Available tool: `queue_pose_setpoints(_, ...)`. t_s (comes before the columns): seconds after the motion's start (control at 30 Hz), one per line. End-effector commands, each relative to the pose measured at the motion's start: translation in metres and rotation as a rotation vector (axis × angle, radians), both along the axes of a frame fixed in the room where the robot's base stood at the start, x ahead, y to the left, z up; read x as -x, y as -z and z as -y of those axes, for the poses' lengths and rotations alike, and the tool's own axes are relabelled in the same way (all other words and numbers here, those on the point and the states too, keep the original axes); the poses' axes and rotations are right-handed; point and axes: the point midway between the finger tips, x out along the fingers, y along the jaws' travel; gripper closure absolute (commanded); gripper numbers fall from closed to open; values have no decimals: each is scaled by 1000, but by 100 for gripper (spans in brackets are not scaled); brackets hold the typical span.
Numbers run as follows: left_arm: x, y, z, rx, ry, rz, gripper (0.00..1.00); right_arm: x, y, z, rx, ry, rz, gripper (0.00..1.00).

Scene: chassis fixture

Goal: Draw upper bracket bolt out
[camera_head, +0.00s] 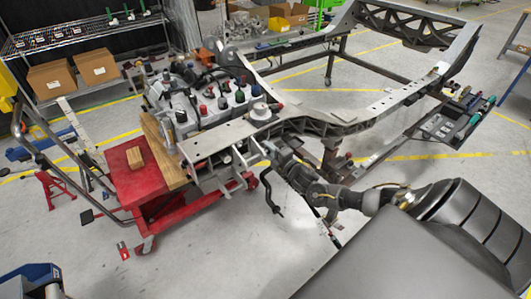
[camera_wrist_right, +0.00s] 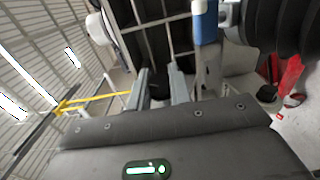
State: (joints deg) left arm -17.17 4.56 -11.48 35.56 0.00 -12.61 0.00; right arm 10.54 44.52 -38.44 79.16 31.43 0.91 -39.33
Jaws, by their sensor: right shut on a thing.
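The grey metal chassis frame (camera_head: 345,122) stands across the middle of the head view, with a bracket plate (camera_head: 222,137) at its near left end. My right gripper (camera_head: 270,150) is at the frame's near end, just below the bracket area. In the right wrist view its two grey fingers (camera_wrist_right: 160,90) point up at the frame's underside, with a small dark thing between them. The gripper is shut on that thing, which I take to be the upper bracket bolt; its shape is mostly hidden by the fingers.
A red cart (camera_head: 135,178) with a wood block (camera_head: 135,158) stands left of the frame, under the engine (camera_head: 205,100). A tool tray (camera_head: 440,127) is at the right. Open floor lies in front.

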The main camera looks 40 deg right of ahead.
Motion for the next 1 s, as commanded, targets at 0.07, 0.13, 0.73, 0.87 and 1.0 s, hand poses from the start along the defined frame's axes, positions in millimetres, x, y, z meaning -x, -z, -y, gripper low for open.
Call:
queue_pose_setpoints(0.07,0,9,0,0,0,0,64,1,4,23,7,4,-1,100)
queue_pose_setpoints(0.13,0,14,0,0,0,0,64,1,4,39,8,5,-1,100)
queue_pose_setpoints(0.73,0,20,0,0,0,0,64,2,-1,68,3,7,0,68)
queue_pose_setpoints(0.87,0,20,0,0,0,0,64,2,-1,66,2,4,0,58)
queue_pose_setpoints(1.0,0,20,0,0,0,0,64,1,0,64,2,1,-2,58)
